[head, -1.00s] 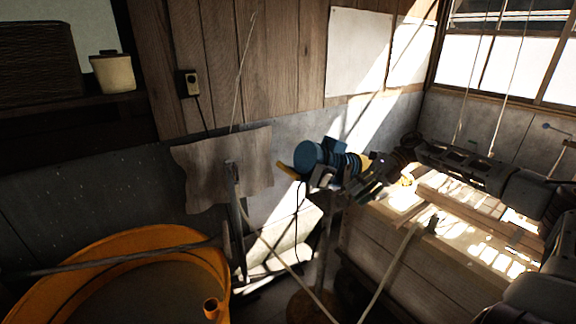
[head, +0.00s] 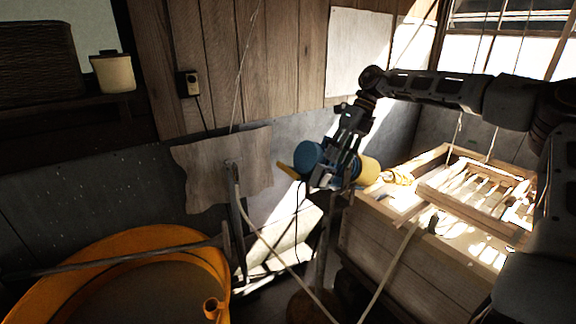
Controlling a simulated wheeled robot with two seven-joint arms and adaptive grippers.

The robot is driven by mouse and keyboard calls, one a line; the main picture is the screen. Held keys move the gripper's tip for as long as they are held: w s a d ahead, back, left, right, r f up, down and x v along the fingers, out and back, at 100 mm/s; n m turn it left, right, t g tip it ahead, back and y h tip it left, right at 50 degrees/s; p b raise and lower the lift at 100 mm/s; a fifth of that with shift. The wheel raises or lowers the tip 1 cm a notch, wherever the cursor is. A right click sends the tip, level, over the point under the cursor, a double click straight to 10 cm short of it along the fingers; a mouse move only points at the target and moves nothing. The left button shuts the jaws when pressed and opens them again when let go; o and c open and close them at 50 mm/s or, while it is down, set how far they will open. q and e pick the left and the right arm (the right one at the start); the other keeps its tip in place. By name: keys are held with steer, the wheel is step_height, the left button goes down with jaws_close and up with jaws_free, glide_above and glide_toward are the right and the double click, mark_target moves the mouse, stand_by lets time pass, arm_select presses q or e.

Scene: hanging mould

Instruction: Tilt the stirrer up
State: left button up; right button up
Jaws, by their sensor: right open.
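A blue-and-yellow motor-like unit, which seems to be the stirrer (head: 309,159), sits on an upright stand in the middle of the head view. Its blue round end faces left, with a small yellow piece beside it, and a yellow cylinder shows at its right. My right gripper (head: 325,180) reaches down to it from the upper right, fingers open around or just in front of its middle. I cannot tell whether they touch it. The gripper hides the middle of the unit. My left gripper is not in view.
An orange round tub (head: 150,243) stands at lower left with a pole (head: 120,258) across it. A wooden vat (head: 385,245) with a slatted frame (head: 480,195) is at right. Thin cords hang and cross the middle. A wooden wall closes the back.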

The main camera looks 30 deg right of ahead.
steer(key=w+a+r+n+h, duration=0.1)
steer(key=w+a+r+h, duration=0.1)
steer(key=a+r, duration=0.2)
steer(key=shift+a+r+h, duration=0.2)
steer(key=shift+a+h, duration=0.1)
stand_by(0.4)
